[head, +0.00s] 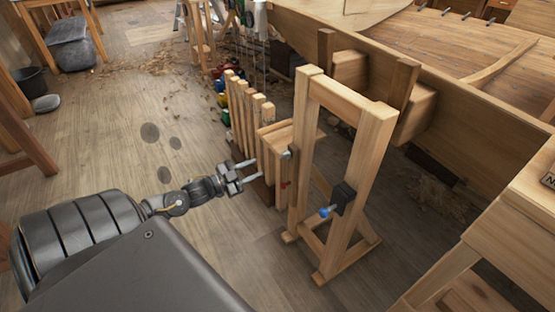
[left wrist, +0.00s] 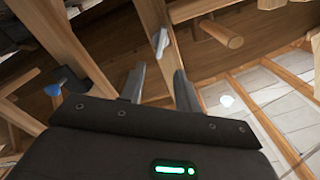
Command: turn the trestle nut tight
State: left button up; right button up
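The wooden trestle (head: 372,150) stands upright beside the boat hull. A small pale grey nut (head: 289,153) sits on its left post; it also shows as a light grey tab on a wooden post (left wrist: 160,42) in the left wrist view. My left gripper (head: 254,170) is left of the nut, apart from it, with its fingers pointing towards the post. In the left wrist view its two fingers (left wrist: 158,84) are spread with nothing between them, and the nut lies beyond the tips. My right gripper is not in view.
A black block (head: 343,194) with a blue knob (head: 324,212) is on the trestle's right post. A rack of wooden uprights (head: 246,112) stands behind my left gripper. The planked hull (head: 450,90) fills the upper right; a workbench (head: 500,215) is at right. Floor at left is mostly clear.

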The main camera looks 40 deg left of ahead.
aim_at(281, 157)
pick_arm(q)
jog(key=b+x, duration=0.1)
jog(key=x, duration=0.8)
jog(key=shift+w, duration=0.2)
jog(key=shift+w+d, duration=0.2)
jog(key=shift+w, duration=0.25)
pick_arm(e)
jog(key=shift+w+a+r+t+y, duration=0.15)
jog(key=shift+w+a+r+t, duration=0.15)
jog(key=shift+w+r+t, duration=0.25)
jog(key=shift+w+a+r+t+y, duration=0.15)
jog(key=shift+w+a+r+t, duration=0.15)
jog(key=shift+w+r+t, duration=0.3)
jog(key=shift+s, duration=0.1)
pick_arm(q)
grip_shut()
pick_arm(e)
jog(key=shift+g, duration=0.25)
